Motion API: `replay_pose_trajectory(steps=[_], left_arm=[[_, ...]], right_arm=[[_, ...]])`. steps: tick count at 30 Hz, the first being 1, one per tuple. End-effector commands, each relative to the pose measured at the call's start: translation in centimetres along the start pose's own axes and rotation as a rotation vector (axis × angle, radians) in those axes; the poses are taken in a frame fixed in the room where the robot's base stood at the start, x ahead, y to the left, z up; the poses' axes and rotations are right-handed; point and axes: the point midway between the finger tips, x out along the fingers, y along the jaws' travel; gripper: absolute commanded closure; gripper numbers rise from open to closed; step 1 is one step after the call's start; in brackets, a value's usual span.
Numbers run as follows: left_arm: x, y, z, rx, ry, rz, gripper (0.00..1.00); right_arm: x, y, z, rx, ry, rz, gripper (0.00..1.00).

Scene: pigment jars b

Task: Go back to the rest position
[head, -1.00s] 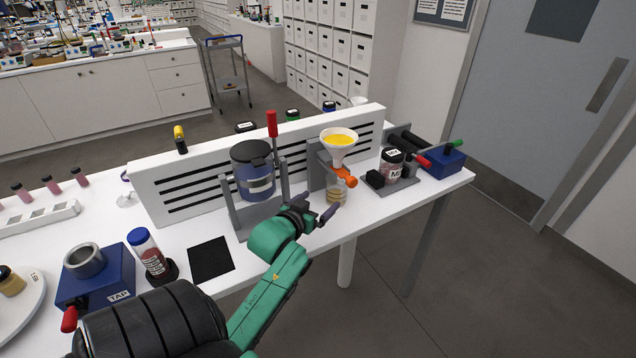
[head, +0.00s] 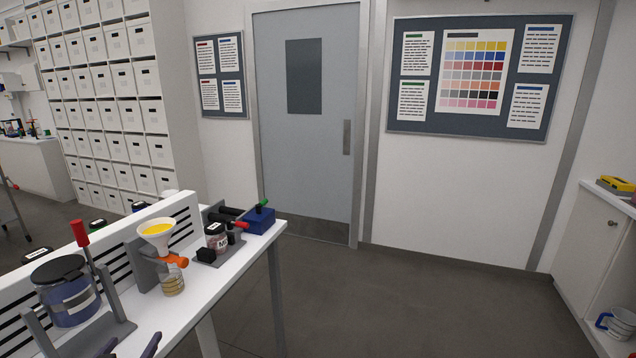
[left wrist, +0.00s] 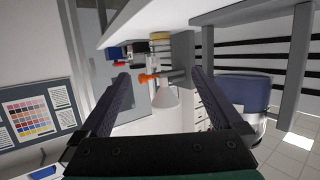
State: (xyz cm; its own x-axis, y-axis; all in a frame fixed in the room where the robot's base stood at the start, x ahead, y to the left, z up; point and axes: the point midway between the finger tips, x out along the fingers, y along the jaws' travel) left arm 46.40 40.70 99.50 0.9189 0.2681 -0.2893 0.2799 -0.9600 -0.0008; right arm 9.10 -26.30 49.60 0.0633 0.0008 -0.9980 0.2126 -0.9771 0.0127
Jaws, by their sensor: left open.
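My left gripper (head: 130,347) shows only by its dark fingertips at the bottom edge of the head view, low in front of the bench. In the left wrist view its two fingers (left wrist: 161,80) are spread wide with nothing held between them. Beyond them, that view shows the white funnel (left wrist: 166,98) and the orange handle (left wrist: 147,78), upside down. In the head view the funnel (head: 157,229), with yellow powder in it, stands over a small jar (head: 173,283). My right gripper is in neither view.
A white bench (head: 206,307) carries a lidded blue container (head: 68,297) in a grey stand, a dark-lidded jar (head: 216,238) and a blue box (head: 258,220). A slotted white panel (head: 115,258) runs behind them. The floor (head: 400,310) right of the bench is clear.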

Motion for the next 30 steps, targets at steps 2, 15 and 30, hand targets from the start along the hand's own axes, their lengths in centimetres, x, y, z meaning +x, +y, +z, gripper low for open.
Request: replay_pose_trajectory(steps=[2,15,30], left_arm=[[-0.1,0.6,0.7,0.008,-0.030,0.008,0.00],[-5.0,7.4,9.6,0.148,-0.450,0.124,0.00],[-15.3,12.9,19.6,0.359,-0.958,0.311,0.00]], right_arm=[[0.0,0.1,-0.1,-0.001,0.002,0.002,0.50],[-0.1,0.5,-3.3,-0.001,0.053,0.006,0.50],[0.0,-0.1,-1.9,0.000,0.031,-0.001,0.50]])
